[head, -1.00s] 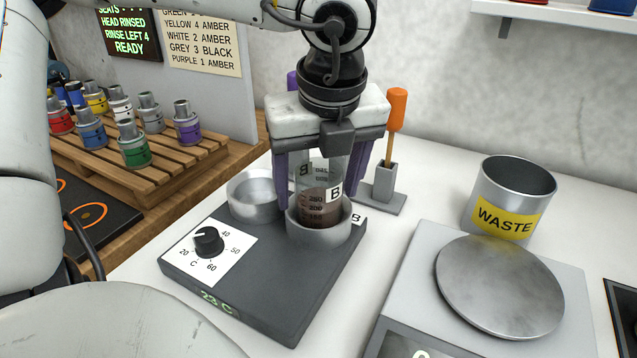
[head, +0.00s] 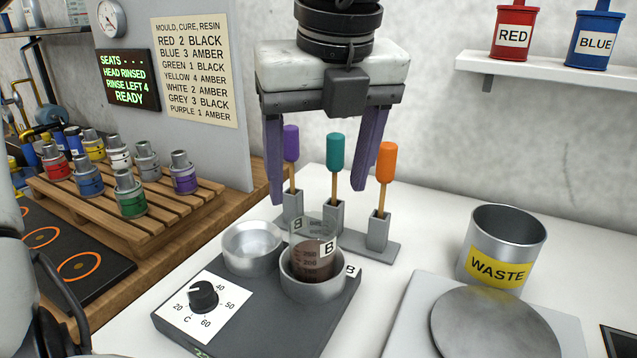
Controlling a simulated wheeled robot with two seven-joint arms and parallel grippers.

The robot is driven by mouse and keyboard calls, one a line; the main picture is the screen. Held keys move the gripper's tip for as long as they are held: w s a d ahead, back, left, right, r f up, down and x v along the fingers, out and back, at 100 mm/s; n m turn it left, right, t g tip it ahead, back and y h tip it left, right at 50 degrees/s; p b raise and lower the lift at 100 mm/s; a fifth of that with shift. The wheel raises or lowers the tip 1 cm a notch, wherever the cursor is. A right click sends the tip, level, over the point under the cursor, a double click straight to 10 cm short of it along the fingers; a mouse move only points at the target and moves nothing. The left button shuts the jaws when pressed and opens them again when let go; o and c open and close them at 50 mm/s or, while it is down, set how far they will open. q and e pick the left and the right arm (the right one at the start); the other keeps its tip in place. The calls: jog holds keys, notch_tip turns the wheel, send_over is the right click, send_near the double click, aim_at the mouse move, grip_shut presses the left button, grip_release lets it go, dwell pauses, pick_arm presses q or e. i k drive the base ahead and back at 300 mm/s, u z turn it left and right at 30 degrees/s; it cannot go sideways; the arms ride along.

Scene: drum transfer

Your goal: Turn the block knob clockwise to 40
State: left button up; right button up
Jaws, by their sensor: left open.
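The black block knob (head: 203,295) sits on a white dial plate marked 20, 40, 50 and 60, at the front left of the dark grey block (head: 255,325). Its white pointer mark seems to face up and left, between 20 and 40; it is small to read exactly. A glass beaker labelled B (head: 313,262) with dark brown liquid stands in the block's right cup (head: 300,289). The left cup (head: 250,248) looks empty. My left gripper (head: 316,194) is open and empty above the beaker, its purple fingers pointing down. My right gripper is out of view.
A rack (head: 380,248) with purple, teal and orange handled tools stands behind the block. A waste can (head: 503,248) and a scale with a round plate (head: 495,330) are at right. A pallet of several small bottles (head: 130,195) is at left.

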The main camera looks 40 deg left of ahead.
aim_at(202, 299)
jog(key=k, duration=1.5)
